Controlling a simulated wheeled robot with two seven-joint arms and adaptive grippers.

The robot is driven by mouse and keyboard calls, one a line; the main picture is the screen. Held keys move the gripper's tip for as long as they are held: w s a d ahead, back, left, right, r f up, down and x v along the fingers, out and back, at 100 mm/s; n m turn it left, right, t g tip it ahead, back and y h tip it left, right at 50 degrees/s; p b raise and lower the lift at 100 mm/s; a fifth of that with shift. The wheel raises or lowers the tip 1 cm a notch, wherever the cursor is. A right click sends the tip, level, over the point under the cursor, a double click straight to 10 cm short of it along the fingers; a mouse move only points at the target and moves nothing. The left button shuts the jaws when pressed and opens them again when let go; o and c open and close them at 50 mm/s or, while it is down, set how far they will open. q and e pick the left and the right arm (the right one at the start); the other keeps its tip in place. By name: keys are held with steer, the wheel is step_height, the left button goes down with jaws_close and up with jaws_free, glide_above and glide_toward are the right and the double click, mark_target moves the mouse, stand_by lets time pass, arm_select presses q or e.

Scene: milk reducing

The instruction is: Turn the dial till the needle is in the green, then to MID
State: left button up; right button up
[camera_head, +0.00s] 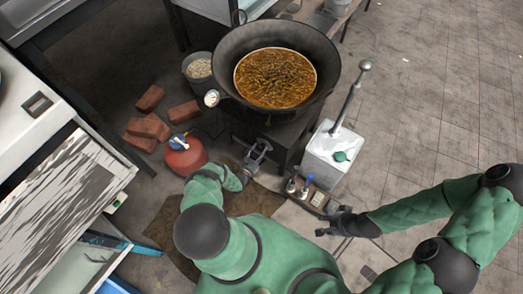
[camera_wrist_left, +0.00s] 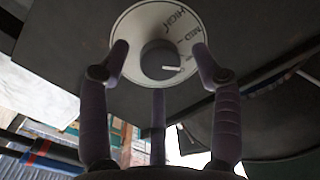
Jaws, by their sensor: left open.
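The dial (camera_wrist_left: 160,58) shows in the left wrist view as a grey knob on a white disc marked HIGH and MID, with a pale pointer line at the knob's lower right. My left gripper (camera_wrist_left: 160,52) is open, its fingers on either side of the knob with gaps, not closed on it. In the head view the left gripper (camera_head: 262,150) is at the front of the dark stove (camera_head: 290,135), and the dial is hidden. A small round white gauge (camera_head: 211,98) sits at the wok's left rim; its needle is too small to read. My right gripper (camera_head: 328,222) is open and empty.
A large wok (camera_head: 328,60) of brown liquid stands on the stove. A red gas bottle (camera_head: 186,160), bricks (camera_head: 150,127) and a bucket (camera_head: 197,68) are on the left. A white canister (camera_head: 330,155) with a metal ladle and a small tray (camera_head: 312,196) are on the right.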

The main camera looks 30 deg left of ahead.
arm_select(q)
steer(key=shift+w, duration=0.6)
steer(key=c, duration=1.1)
steer(key=shift+c, duration=0.2)
steer(key=n, duration=0.4)
steer(key=shift+r, duration=0.15)
steer(key=shift+n+h, duration=0.3)
steer(key=shift+n, duration=1.5)
steer(key=o, duration=1.1)
steer(key=shift+d, duration=0.1)
steer(key=shift+o, duration=0.2)
